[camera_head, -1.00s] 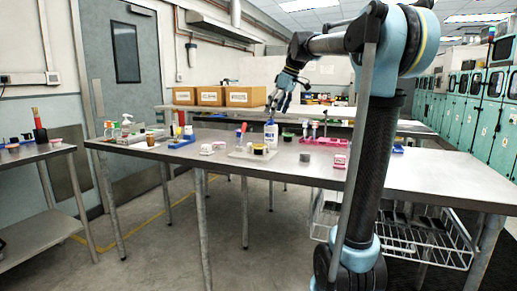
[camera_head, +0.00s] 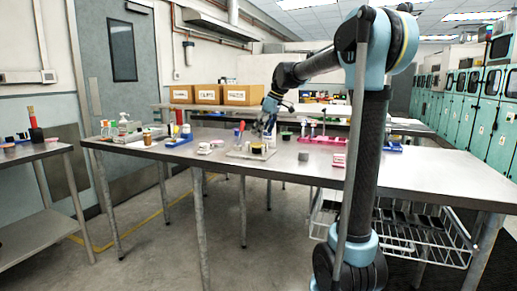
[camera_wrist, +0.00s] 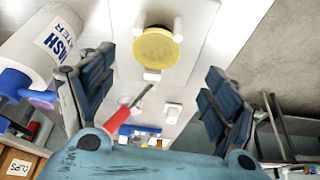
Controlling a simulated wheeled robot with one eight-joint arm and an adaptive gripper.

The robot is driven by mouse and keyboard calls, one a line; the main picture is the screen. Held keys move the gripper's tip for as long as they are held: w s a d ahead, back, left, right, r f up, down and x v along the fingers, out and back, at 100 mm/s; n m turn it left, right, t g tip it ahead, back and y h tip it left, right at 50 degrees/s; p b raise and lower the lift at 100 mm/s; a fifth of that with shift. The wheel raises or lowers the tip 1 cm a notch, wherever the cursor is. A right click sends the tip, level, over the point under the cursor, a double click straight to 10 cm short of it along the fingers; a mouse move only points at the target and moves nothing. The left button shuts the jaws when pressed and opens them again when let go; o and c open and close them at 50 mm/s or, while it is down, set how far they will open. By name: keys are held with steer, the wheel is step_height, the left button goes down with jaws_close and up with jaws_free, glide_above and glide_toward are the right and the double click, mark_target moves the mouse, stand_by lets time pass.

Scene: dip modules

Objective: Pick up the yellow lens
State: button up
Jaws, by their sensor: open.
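The yellow lens (camera_wrist: 155,48) is a round disc in the wrist view, with white posts beside it on a pale plate (camera_wrist: 196,22). In the head view, the plate (camera_head: 236,154) lies on the metal table, with a small dark and yellow item on it that is too small to make out clearly. My gripper (camera_wrist: 162,66) is open, its dark fingers apart to the left and right of the lens in the picture, with nothing between them. In the head view, my gripper (camera_head: 266,122) is low above the plate area.
A white wash bottle (camera_wrist: 42,48) stands close by my left finger in the wrist view. A red-handled tool (camera_wrist: 122,116) rises near the plate. A pink rack (camera_head: 318,140) and a blue tray (camera_head: 180,141) stand farther off. The table's right part is bare.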

mark_target(258, 144)
steer(key=shift+w+d+x, duration=0.1)
steer(key=shift+w+x, duration=0.05)
steer(key=shift+x, duration=1.2)
steer(key=shift+w+d+x, duration=0.15)
steer(key=shift+x, duration=1.25)
steer(key=shift+c, duration=0.5)
steer(key=c, duration=0.9)
